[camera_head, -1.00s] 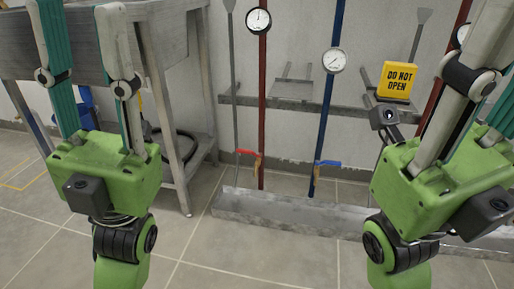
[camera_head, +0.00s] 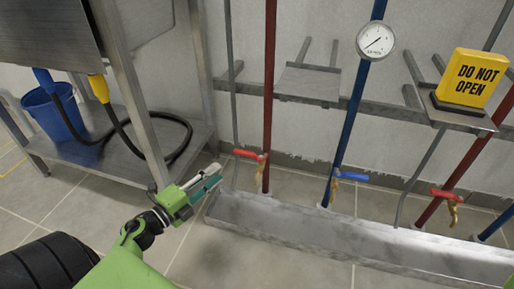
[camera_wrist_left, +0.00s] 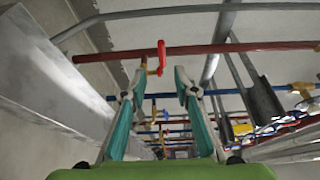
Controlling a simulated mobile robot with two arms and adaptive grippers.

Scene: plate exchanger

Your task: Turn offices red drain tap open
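A red-handled tap (camera_head: 250,155) with a brass body sits low on the left red pipe (camera_head: 269,95) in the head view. A second red-handled tap (camera_head: 447,194) is on the right red pipe, below the yellow sign. I see no label naming either tap's office. My left gripper (camera_head: 212,179) is left of the first red tap, apart from it. In the left wrist view my left gripper (camera_wrist_left: 160,78) is open and empty, with a red handle (camera_wrist_left: 161,58) beyond and between its fingertips. My right gripper is out of view.
A blue-handled tap (camera_head: 350,176) is on the blue pipe (camera_head: 359,95). A metal trough (camera_head: 300,225) runs along the floor below the taps. A metal table (camera_head: 150,120) with hoses and a blue bucket (camera_head: 52,115) stands left. A yellow "DO NOT OPEN" sign (camera_head: 473,78) is at right.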

